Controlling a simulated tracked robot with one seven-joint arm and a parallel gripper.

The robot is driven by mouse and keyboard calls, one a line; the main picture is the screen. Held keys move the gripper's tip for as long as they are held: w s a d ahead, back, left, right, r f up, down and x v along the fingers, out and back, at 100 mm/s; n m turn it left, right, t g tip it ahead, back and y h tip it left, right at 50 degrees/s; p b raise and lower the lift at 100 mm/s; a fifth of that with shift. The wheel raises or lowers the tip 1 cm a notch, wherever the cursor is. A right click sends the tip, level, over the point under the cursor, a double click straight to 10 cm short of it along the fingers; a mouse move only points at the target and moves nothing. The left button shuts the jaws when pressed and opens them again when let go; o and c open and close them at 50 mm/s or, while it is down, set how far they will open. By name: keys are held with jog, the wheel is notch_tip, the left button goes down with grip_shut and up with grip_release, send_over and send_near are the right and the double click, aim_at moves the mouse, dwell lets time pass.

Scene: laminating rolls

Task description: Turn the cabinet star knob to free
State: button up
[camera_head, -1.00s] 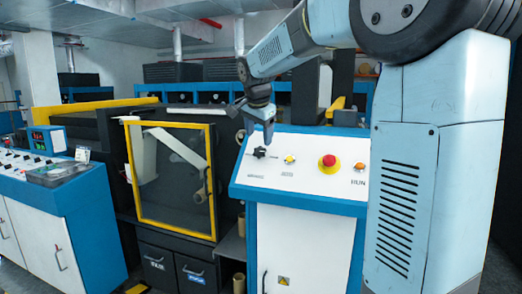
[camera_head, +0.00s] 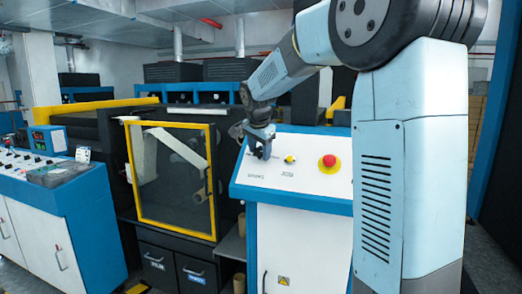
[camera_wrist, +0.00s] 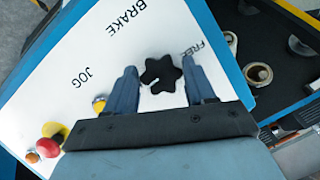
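The black star knob (camera_wrist: 161,73) sits on the white top of the control cabinet (camera_head: 300,178). In the wrist view it lies between the two fingers of my gripper (camera_wrist: 159,66), with a gap to each finger. My gripper is open, with its fingers pointing down at the panel; it also shows in the head view (camera_head: 260,153), where it mostly hides the knob. A small pale mark shows on the knob. The word FREE (camera_wrist: 202,48) is printed beside the right finger, partly covered, and BRAKE (camera_wrist: 126,18) is farther left.
A yellow button (camera_wrist: 99,104) is close outside the left finger, by the JOG label. A red emergency button on a yellow base (camera_head: 328,164) is farther right. The yellow-framed machine door (camera_head: 172,180) stands left of the cabinet.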

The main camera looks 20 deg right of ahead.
jog(key=c, duration=0.7)
jog(key=shift+d, duration=0.15)
jog(key=shift+c, duration=0.5)
